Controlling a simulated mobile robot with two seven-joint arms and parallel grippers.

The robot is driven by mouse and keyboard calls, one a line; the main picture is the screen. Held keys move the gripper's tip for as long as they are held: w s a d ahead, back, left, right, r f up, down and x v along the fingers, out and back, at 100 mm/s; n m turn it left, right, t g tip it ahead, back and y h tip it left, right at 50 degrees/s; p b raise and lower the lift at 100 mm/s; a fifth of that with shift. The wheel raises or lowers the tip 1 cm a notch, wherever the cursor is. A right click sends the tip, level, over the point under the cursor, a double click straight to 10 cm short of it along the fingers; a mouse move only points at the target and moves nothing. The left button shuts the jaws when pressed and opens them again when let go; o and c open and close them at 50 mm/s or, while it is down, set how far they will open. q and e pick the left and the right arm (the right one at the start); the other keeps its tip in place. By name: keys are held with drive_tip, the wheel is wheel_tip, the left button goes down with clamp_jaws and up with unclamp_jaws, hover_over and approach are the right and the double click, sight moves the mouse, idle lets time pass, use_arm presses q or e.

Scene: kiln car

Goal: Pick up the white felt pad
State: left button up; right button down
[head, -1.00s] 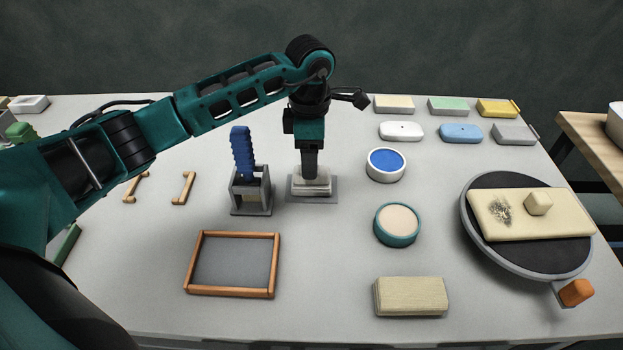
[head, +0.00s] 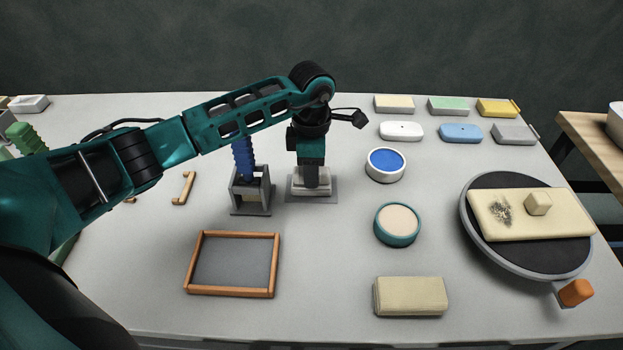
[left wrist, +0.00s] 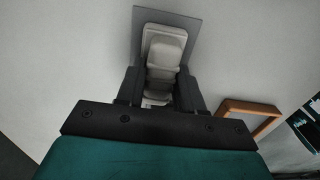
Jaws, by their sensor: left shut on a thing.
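The white felt pad (head: 326,187) lies on a flat grey mat (head: 298,199) near the middle of the table. It has a raised block on top, seen in the left wrist view (left wrist: 165,46). My left gripper (head: 312,183) points straight down at the pad, its fingers shut on the raised block from both sides. In the left wrist view the gripper (left wrist: 160,88) hides part of the pad's near side. The pad still appears to be resting on the mat. My right gripper is not in view.
A grey holder (head: 251,197) with a blue-handled tool (head: 243,158) stands close to the left. A round blue-topped dish (head: 386,164) is to the right. A wooden-framed tray (head: 233,264) lies in front. A turntable (head: 480,235) bears a cream slab at the right.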

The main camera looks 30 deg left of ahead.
use_arm(q)
drive_tip(key=c, duration=0.3)
wheel_tip(320, 180, up, 20)
drive_tip(key=shift+p, duration=0.45)
